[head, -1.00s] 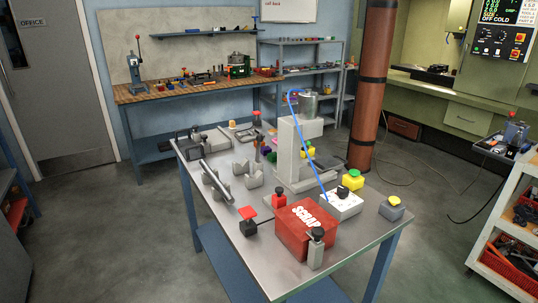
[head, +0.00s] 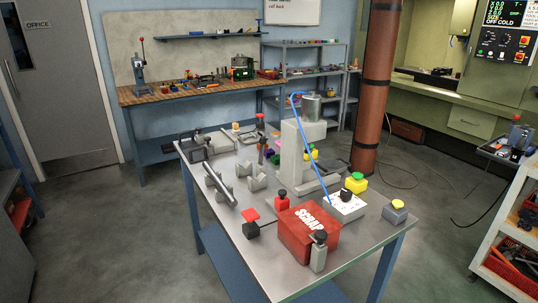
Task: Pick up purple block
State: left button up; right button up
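A small purple block (head: 269,153) shows in the head view on the far middle of the grey metal table (head: 215,245). It is partly hidden, just left of the tall grey stand and behind the V-shaped grey blocks. It is small in the picture, so its exact shape is hard to tell. Neither of my grippers is in view.
The tall grey stand (head: 292,150) with a blue hose is right of the purple block. A red SCRAP box (head: 308,232), a white box (head: 344,207) and red, yellow and grey knobbed pieces crowd the near half.

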aim_at(267, 154)
jog(key=i+l+z, duration=0.4)
jog(key=l, duration=0.25)
jog(key=i+l+z, duration=0.25)
jog(key=l+z, duration=0.15)
jog(key=l, duration=0.2)
jog(key=i+l+z, duration=0.8)
jog(key=i, duration=0.15)
jog(key=i+u, duration=0.35)
jog(key=i, duration=0.2)
jog(key=i+l+u, duration=0.2)
jog(key=i+u, duration=0.15)
jog(key=i, duration=0.2)
jog(key=i+j+u, duration=0.15)
jog(key=i+u, duration=0.3)
jog(key=i+l+u, duration=0.1)
jog(key=i+u, duration=0.4)
jog(key=i+l+u, duration=0.1)
jog(key=i+u, duration=0.35)
jog(key=i+l+u, duration=0.3)
jog(key=i+u, duration=0.15)
jog(key=i, duration=0.2)
jog(key=i+l+u, duration=0.1)
jog(key=u, duration=0.3)
jog(key=i+l+u, duration=0.15)
jog(key=u, duration=0.2)
jog(key=i+l+u, duration=0.25)
jog(key=u, duration=0.15)
